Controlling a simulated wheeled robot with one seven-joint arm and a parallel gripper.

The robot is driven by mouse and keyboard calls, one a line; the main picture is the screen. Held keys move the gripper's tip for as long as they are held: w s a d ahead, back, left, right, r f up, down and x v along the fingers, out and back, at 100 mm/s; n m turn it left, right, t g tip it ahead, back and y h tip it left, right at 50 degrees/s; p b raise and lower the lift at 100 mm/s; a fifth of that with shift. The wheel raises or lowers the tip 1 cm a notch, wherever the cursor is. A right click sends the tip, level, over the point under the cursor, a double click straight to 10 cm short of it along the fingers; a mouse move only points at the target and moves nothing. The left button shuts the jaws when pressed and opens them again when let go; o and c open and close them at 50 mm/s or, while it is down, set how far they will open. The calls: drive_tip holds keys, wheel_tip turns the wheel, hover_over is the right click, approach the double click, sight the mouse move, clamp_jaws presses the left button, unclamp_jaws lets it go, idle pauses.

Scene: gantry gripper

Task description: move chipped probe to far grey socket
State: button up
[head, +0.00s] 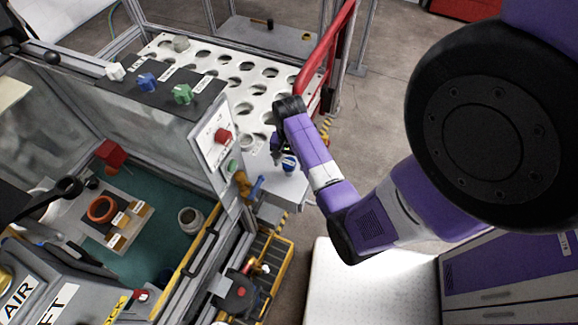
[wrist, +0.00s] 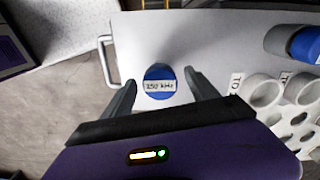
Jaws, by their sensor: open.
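A blue round-topped probe (wrist: 158,80) with a white label, seemingly reading "250 kHz", is on a pale surface in the wrist view. My gripper (wrist: 159,78) is open, with a finger on either side of the blue top and visible gaps between. In the head view the blue piece (head: 289,163) is beside my gripper (head: 278,150). Another blue and grey probe (wrist: 305,46) is at the upper right of the wrist view. White-grey ring sockets (wrist: 262,92) with "TD" labels are at the right. I cannot tell which probe is chipped or which socket is the far grey one.
A perforated white plate (head: 235,75) lies behind my gripper, with a red rail (head: 325,55) along its right side. A panel with a red button (head: 222,136) stands left. A metal handle (wrist: 105,60) edges the pale surface. A yellow-edged crate (head: 285,262) is below.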

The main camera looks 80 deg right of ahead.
clamp_jaws()
drive_tip(key=shift+r, duration=0.1)
wheel_tip(320, 180, up, 11)
wheel_tip(320, 180, up, 9)
drive_tip(key=p, duration=0.8)
hover_over(289, 162)
